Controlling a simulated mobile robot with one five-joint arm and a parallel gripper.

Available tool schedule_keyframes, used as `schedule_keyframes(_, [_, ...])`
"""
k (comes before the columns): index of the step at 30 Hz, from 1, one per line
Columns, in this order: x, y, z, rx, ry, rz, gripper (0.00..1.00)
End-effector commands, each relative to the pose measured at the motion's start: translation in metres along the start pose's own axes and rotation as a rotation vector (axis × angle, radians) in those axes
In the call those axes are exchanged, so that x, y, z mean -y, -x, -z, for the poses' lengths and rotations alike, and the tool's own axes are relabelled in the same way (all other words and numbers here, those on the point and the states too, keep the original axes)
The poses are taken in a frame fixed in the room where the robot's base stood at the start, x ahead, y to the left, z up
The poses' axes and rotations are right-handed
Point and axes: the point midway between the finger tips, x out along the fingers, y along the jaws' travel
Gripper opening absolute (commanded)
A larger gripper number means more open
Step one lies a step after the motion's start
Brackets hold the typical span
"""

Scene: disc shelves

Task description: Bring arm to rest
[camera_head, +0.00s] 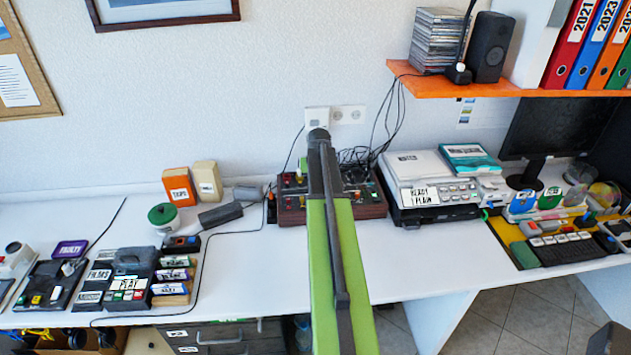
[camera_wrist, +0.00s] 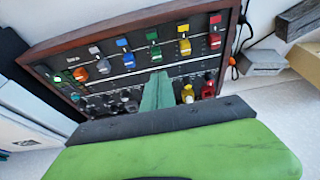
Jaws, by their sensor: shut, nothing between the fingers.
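My arm reaches forward from the bottom middle of the head view, its green links and dark joint in front of the mixing console (camera_head: 362,202). My gripper (camera_wrist: 158,82) shows in the wrist view as narrow grey-green fingers, shut and empty. It lies over the console's panel (camera_wrist: 205,78), among coloured sliders and knobs. I cannot tell whether the fingertips touch the panel. In the head view my gripper is mostly hidden behind my arm.
Orange and cream boxes (camera_head: 178,187) and a black labelled device (camera_head: 128,283) stand left. An orange shelf (camera_head: 480,84) overhangs at right. The white desk (camera_head: 250,270) is clear near my arm.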

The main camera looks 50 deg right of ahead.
Motion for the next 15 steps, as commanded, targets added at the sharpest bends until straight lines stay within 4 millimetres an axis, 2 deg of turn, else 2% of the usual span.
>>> schedule_keyframes(1, [0.001, 0.022, 0.003, 0.000, 0.000, 0.000, 0.00])
schedule_keyframes(5, [0.002, 0.041, 0.004, 0.000, 0.000, 0.000, 0.00])
schedule_keyframes(15, [0.004, 0.041, 0.002, 0.000, 0.002, 0.001, 0.00])
